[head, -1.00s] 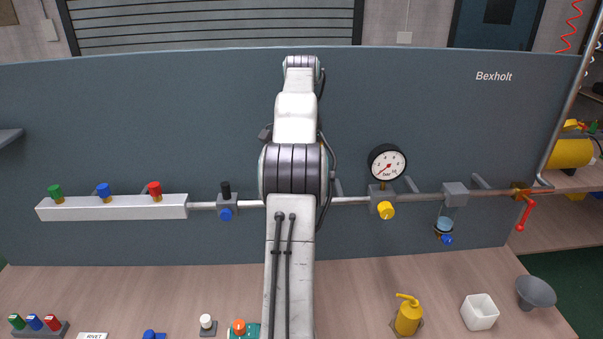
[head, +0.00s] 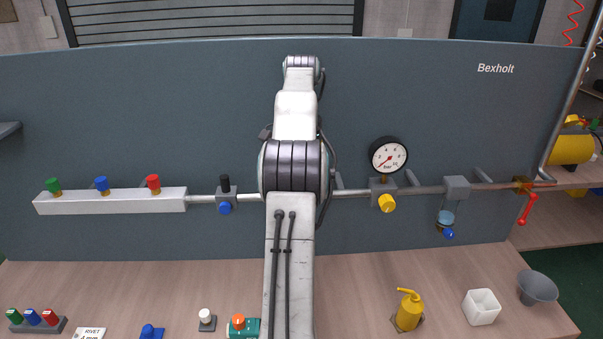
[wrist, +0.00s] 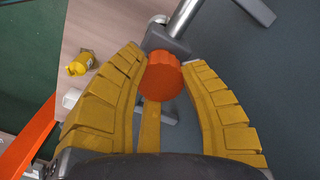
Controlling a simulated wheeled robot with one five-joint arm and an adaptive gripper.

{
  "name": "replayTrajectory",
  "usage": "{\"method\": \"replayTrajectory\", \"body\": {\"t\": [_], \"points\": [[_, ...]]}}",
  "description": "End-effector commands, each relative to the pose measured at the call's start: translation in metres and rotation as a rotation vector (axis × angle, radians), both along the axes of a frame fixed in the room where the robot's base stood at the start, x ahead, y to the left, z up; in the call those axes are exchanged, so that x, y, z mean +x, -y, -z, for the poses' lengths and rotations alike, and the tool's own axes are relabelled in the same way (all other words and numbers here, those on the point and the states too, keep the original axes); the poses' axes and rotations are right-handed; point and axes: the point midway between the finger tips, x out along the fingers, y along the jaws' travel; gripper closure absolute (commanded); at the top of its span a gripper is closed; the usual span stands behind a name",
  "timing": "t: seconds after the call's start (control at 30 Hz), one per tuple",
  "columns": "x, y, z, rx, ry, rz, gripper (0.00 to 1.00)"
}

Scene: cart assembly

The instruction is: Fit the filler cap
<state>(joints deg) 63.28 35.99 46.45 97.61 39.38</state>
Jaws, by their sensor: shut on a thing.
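An orange-red ribbed cap (wrist: 163,76), which looks like the filler cap, sits between the yellow fingers of my gripper (wrist: 164,58) in the wrist view. The fingers are shut on it near their tips. A grey block (wrist: 163,40) on a metal pipe (wrist: 184,17) lies right behind the cap. I cannot tell whether the cap touches the block or is seated in it. In the head view my own arm hides the gripper, the cap and that part of the pipe.
In the head view a pipe line (head: 345,195) runs along the dark panel, with a gauge (head: 388,156), a yellow knob (head: 387,203) and a red lever (head: 528,208). On the bench stand a yellow oil can (head: 409,310), a white box (head: 481,307) and a grey funnel (head: 537,287).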

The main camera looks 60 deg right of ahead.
Motion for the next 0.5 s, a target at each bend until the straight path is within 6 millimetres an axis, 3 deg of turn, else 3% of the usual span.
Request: {"method": "replayTrajectory", "body": {"t": [0.13, 0.17, 0.4, 0.5], "points": [[-0.0001, -0.0001, 0.0011, 0.002, -0.002, 0.0, 0.94], [-0.0001, -0.0001, 0.0011, 0.002, -0.002, 0.0, 0.59], [-0.0001, -0.0001, 0.0008, 0.002, -0.001, 0.0, 0.37], [0.0, -0.0001, 0.0007, 0.001, -0.001, 0.0, 0.36]]}}
